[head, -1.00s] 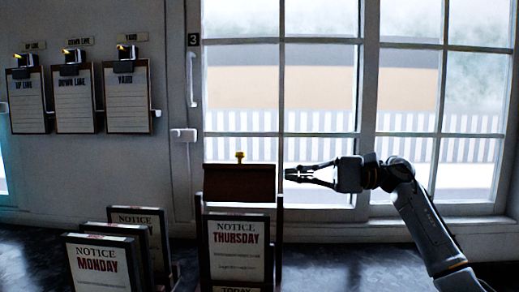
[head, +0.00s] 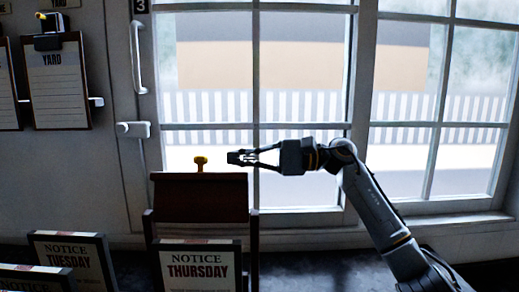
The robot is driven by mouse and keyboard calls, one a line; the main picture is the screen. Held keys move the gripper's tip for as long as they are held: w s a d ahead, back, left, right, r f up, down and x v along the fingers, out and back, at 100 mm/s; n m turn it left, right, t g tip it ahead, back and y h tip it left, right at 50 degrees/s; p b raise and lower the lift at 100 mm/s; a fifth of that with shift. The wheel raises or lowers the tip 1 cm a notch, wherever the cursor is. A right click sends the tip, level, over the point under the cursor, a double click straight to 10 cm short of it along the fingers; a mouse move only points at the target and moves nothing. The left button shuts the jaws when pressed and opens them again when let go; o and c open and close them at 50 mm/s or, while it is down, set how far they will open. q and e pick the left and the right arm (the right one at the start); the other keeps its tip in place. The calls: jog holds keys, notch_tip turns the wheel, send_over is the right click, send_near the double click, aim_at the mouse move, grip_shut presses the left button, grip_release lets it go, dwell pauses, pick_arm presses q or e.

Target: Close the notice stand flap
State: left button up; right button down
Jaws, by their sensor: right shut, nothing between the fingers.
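The notice stand stands at the lower middle of the head view, with a "NOTICE THURSDAY" board (head: 198,270) in its front. My right gripper (head: 234,157) is shut and empty. It points left, just to the right of the knob and at about its height, with a gap showing between them. My left gripper is not in view.
A "NOTICE TUESDAY" board (head: 72,262) stands at the lower left, with part of another board in front of it. A "YARD" clipboard (head: 57,82) hangs on the left wall. A window (head: 300,100) with a white handle (head: 138,58) is behind the stand.

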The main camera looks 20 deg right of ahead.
aim_at(200, 189)
pick_arm(q)
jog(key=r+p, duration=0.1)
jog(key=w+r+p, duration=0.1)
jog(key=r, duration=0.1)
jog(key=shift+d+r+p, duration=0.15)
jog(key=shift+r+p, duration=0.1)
jog(key=shift+p, duration=0.1)
pick_arm(e)
jog(key=a, duration=0.1)
jog(key=s+a, duration=0.1)
jog(key=a, duration=0.1)
jog(key=s+a+r, duration=0.1)
jog(key=a, duration=0.1)
jog(key=shift+s, duration=0.1)
pick_arm(q)
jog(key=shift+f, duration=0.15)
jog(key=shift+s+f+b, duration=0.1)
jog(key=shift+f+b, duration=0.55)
jog(key=shift+b, duration=0.1)
pick_arm(e)
jog(key=shift+s+a+r+n, duration=0.15)
jog(key=shift+s+n, duration=0.1)
jog(key=shift+n, duration=0.15)
